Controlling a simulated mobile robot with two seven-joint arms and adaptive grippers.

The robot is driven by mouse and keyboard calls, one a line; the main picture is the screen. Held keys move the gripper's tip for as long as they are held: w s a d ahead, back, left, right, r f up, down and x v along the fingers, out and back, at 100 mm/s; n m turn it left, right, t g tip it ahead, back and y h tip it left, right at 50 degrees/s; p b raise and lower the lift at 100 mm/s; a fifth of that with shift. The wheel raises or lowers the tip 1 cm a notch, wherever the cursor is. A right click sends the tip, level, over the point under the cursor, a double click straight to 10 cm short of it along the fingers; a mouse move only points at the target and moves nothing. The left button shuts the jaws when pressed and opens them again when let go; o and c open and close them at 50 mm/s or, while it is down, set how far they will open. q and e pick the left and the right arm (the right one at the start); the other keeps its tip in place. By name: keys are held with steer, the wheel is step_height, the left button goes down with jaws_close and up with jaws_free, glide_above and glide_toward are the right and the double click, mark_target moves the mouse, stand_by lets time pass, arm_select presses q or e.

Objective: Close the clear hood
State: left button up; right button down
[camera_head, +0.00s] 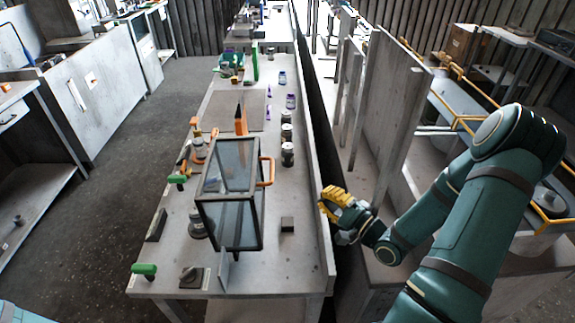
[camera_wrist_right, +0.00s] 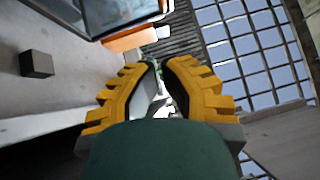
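The clear hood (camera_head: 228,165), a dark-framed box with see-through panels, is on the middle of the bench in the head view. I cannot tell how far it is open. An orange handle (camera_head: 268,171) is on its right side. The wrist view shows part of the hood (camera_wrist_right: 120,12) at the top, with an orange part (camera_wrist_right: 135,39) beside it. My right gripper (camera_head: 331,196) is right of the hood, apart from it, near the bench's raised right edge. Its yellow fingers (camera_wrist_right: 160,65) have an empty gap between them. My left gripper is out of view.
The bench (camera_head: 262,285) has a raised edge (camera_head: 319,200) between hood and gripper. A small dark block (camera_head: 287,224) stands right of the hood, and several jars (camera_head: 287,154) stand behind. Green-handled tools (camera_head: 144,269) lie along the left side. Bare surface lies in front right.

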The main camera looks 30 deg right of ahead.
steer(key=a+x, duration=0.3)
steer(key=x, duration=0.9)
steer(key=shift+r, duration=0.25)
steer(key=shift+w, duration=0.1)
